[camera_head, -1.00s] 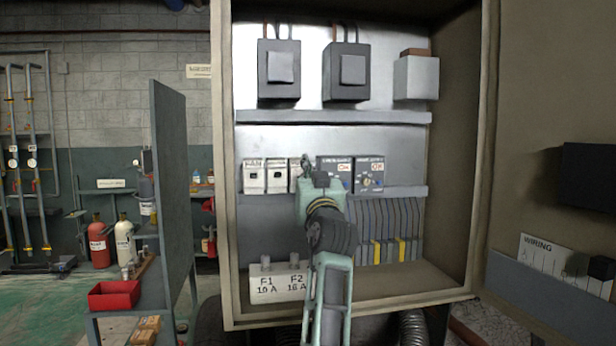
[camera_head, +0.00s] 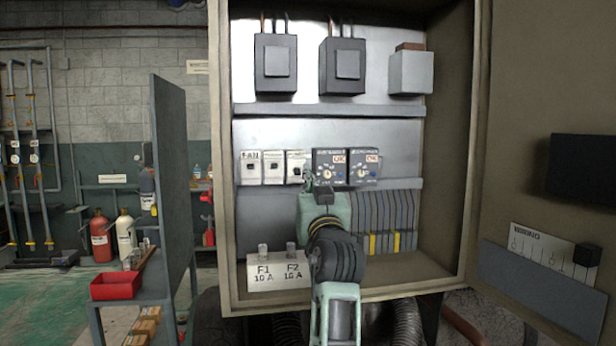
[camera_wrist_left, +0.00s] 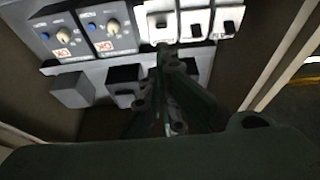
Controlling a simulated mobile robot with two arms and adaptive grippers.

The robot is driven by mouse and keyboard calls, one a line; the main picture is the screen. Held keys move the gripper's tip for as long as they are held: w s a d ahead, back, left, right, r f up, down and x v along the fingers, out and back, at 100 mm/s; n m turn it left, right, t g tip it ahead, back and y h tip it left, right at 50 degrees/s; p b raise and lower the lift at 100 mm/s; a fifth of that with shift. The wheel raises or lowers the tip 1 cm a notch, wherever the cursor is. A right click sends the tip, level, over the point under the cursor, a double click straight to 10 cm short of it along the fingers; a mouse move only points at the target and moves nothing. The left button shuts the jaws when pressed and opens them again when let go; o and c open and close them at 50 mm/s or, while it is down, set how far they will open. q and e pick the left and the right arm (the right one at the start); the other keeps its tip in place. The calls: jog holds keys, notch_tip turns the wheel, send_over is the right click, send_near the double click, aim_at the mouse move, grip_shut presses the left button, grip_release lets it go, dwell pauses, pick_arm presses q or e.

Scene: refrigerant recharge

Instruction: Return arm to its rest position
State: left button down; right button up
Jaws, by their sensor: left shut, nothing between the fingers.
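My left arm enters from the bottom of the head view, in front of the open electrical cabinet (camera_head: 474,100). Its gripper (camera_head: 309,177) is shut and empty, with its tips at the lower edge of the third white breaker (camera_head: 295,160). In the left wrist view the shut fingers (camera_wrist_left: 165,55) point at the row of breakers (camera_wrist_left: 194,24); contact cannot be told. Two dark dial modules (camera_head: 329,168) sit just right of the breakers. My right gripper is not in view.
The cabinet's side walls and lower lip (camera_head: 345,298) surround the arm. Fuse holders (camera_head: 263,250) stand at the lower left. The open door (camera_head: 540,80) is at right. A panel (camera_head: 172,180) and red bin (camera_head: 116,286) are at left.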

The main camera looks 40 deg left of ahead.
pick_arm(q)
jog(key=shift+s+d+f, duration=0.1)
jog(key=shift+f, duration=0.1)
jog(key=shift+d, duration=0.1)
dwell(0.4)
